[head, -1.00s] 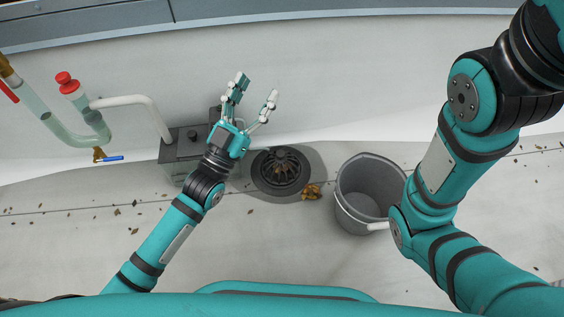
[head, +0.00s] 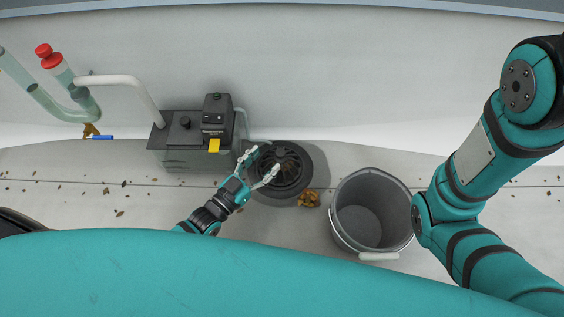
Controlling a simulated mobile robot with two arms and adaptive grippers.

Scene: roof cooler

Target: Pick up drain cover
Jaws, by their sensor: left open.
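The drain cover (head: 291,170) is a dark, round, ribbed dome set in a dark ring (head: 318,172) on the pale roof, at the middle of the head view. Some brown leaf bits show in it. My left gripper (head: 262,165) is open, with its fingers spread over the left side of the drain ring and pointing toward the cover. I cannot tell whether a finger touches it. My right arm stands at the right; its gripper is outside the view.
A grey bucket (head: 338,219) stands right of the drain. A brown leaf clump (head: 308,198) lies between them. A grey box unit (head: 178,126) with a yellow tag stands to the left, with a clear pipe trap (head: 38,99) farther left. A pale wall runs behind.

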